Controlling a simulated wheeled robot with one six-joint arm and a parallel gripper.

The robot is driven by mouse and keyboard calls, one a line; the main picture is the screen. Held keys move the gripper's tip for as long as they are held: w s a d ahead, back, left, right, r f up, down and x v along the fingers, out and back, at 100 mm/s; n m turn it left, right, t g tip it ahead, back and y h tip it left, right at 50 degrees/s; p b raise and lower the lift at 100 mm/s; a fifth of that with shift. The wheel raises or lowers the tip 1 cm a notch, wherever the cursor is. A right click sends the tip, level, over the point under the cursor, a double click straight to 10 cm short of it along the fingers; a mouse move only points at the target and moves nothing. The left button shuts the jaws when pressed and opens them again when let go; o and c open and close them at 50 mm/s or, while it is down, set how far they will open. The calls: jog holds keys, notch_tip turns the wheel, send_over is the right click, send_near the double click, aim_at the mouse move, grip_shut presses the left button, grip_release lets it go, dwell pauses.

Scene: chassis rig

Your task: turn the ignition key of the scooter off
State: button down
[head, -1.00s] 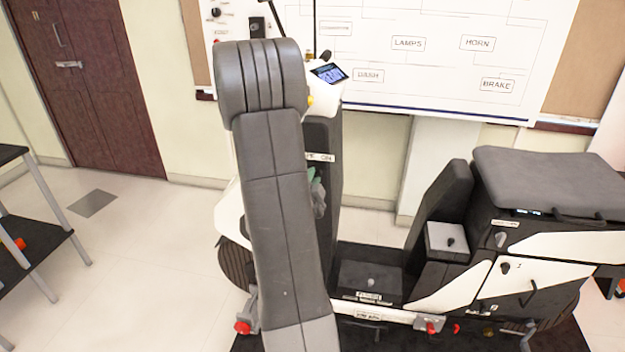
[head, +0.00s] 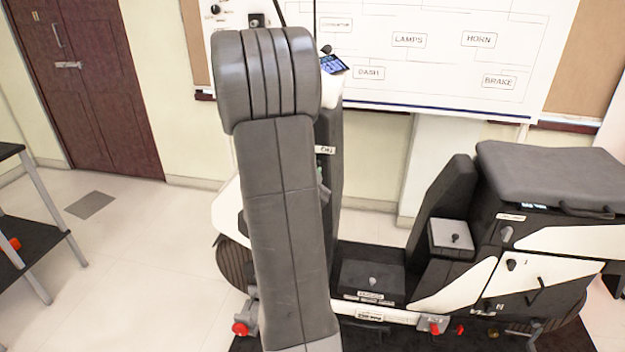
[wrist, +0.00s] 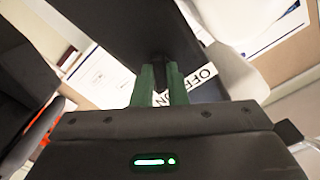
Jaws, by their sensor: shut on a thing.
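The scooter (head: 550,170) stands side-on in the head view, its front column partly behind my arm. In the wrist view, the two green fingers of my gripper (wrist: 160,76) are shut on the dark ignition key (wrist: 158,66), at the dark panel of the column. Only a small part of the key shows between the fingers. In the head view my arm hides the key and most of the gripper. I cannot tell the key's angle.
The scooter's small screen (head: 334,65) is above the column. A diagram board (head: 450,60) hangs on the wall behind. A dark shelf rack (head: 35,250) stands at the left, with free floor (head: 140,260) between it and the scooter.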

jog(key=shift+n+b, duration=0.8)
jog(key=shift+n, duration=2.7)
jog(key=c, duration=1.4)
grip_release()
jog(key=shift+c, duration=0.2)
jog(key=s+a+b, duration=0.1)
jog(key=s+a, duration=0.1)
jog(key=s, duration=1.1)
jog(key=shift+s+a, duration=0.3)
jog(key=shift+a, duration=0.05)
jog(key=w+d+p, duration=0.1)
jog(key=w+d, duration=0.1)
jog(key=w, duration=1.1)
jog(key=shift+w+d, duration=0.3)
jog(key=shift+d, duration=0.05)
